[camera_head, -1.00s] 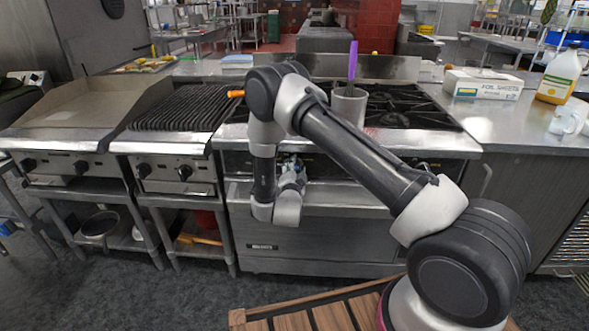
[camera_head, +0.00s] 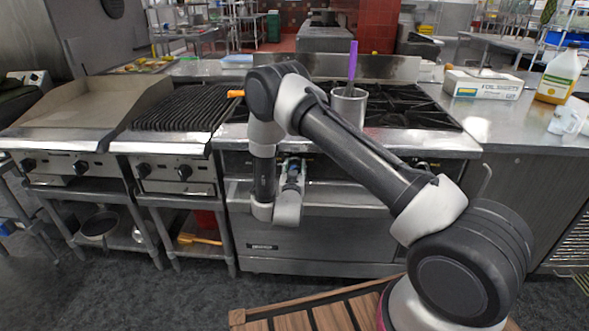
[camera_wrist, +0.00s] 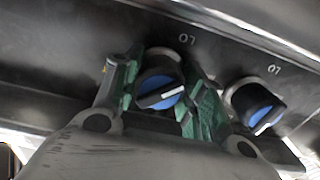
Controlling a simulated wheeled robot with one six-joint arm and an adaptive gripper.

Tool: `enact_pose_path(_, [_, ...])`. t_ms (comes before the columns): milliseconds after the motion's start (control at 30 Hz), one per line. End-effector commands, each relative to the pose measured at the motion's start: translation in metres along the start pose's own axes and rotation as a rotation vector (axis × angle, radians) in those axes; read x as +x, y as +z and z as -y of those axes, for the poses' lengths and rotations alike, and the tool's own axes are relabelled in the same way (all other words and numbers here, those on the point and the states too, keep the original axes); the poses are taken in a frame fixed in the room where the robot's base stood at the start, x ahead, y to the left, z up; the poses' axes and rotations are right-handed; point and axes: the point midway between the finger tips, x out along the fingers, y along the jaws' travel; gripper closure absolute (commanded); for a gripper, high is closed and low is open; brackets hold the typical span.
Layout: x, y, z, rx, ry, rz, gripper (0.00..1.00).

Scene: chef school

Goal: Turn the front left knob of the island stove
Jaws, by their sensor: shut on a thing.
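The island stove (camera_head: 345,222) stands in the middle of the head view, with black burner grates on top and a knob panel along its front. In the wrist view, a blue-faced knob (camera_wrist: 158,86) with a white pointer line sits between the green fingers of my gripper (camera_wrist: 160,92). The fingers are shut on it, one on each side. A second blue knob (camera_wrist: 258,105) is free, just right of the right finger. In the head view, my gripper (camera_head: 293,168) is small at the stove's front panel, and my arm hides part of that panel and the held knob.
A metal pot (camera_head: 348,106) holding a purple-handled utensil stands on the stove. A grill (camera_head: 190,108) and a griddle (camera_head: 85,103) are to the left. A foil box (camera_head: 483,83) and a yellow jug (camera_head: 558,78) stand on the right counter. A wooden slatted surface (camera_head: 310,312) lies in front.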

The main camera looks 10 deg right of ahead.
Motion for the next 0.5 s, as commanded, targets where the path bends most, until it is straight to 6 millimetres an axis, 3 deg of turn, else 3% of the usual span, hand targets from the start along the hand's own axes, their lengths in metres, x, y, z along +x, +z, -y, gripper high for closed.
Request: enact_pose_path(500, [-0.0007, 0.0013, -0.0005, -0.368, -0.001, 0.003, 0.83])
